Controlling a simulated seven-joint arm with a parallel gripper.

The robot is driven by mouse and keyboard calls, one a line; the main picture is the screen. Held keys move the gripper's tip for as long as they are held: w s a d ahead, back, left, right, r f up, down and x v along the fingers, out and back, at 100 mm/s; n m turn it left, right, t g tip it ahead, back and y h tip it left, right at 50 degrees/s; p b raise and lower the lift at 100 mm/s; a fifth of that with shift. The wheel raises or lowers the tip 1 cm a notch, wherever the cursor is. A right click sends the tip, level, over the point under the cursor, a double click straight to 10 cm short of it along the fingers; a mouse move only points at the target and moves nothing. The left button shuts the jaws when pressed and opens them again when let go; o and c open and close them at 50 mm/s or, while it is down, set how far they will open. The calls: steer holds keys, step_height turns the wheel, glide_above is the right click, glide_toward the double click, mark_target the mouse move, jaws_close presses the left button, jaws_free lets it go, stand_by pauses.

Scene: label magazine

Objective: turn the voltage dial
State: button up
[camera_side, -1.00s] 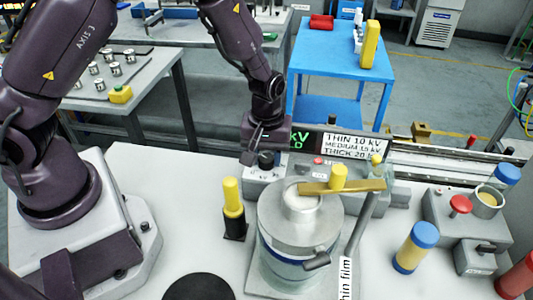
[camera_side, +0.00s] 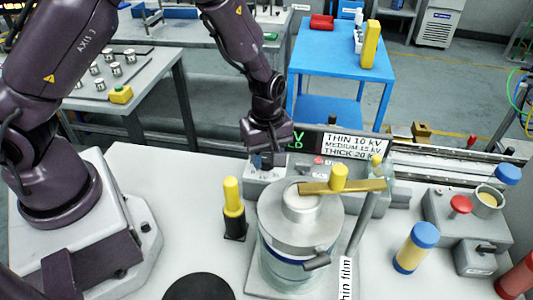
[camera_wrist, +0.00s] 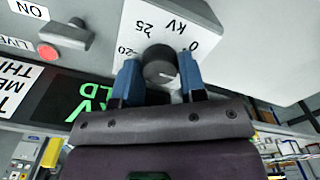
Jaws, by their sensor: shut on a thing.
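The voltage dial (camera_wrist: 160,66) is a dark round knob with a light pointer mark, on a pale panel face marked 0, 20, 25 and kV in the wrist view. My gripper (camera_wrist: 160,82) has its two blue fingers on either side of the dial and is shut on it. In the side view my gripper (camera_side: 266,160) is over the left part of the grey control box (camera_side: 290,180), and its body hides most of the dial. A display with green characters (camera_wrist: 90,108) sits beside the panel and is partly hidden.
A red button (camera_wrist: 48,52) marked LIVE and a grey switch (camera_wrist: 65,33) marked ON are near the dial.

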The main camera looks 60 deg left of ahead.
mark_target(266, 158)
steer(key=o, duration=0.9)
step_height(266, 158, up, 13)
steer(key=shift+r, duration=0.1)
step_height(266, 158, down, 13)
steer(key=m, duration=1.3)
steer(key=shift+s+f, duration=0.15)
steer(key=shift+f, duration=0.05)
